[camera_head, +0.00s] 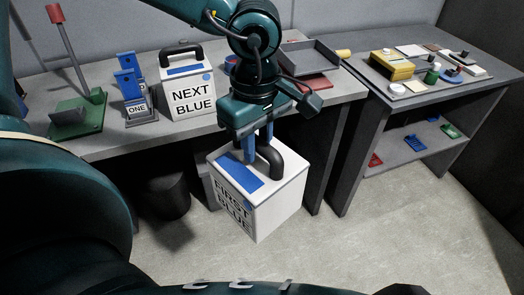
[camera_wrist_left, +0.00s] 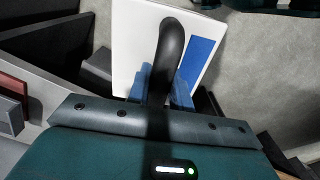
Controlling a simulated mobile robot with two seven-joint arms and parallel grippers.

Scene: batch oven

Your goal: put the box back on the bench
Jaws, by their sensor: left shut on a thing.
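A white box labelled "FIRST BLUE" (camera_head: 265,207) hangs in front of the bench (camera_head: 95,143), its top near the height of the bench's front edge. It has a black arched handle and a blue patch on top. My left gripper (camera_head: 257,150) is shut on the handle from above. In the left wrist view the blue fingers of my left gripper (camera_wrist_left: 162,88) close around the handle, with the white lid of the box (camera_wrist_left: 135,30) beyond. A second white box labelled "NEXT BLUE" (camera_head: 190,97) stands on the bench. My right gripper is not seen.
A green base with a red lever (camera_head: 78,115) and a blue-topped holder marked "ONE" (camera_head: 138,108) stand left on the bench. A grey tray (camera_head: 297,62) is at its right. A dark bin (camera_head: 167,195) stands below. A side shelf (camera_head: 425,95) holds a yellow device (camera_head: 392,66).

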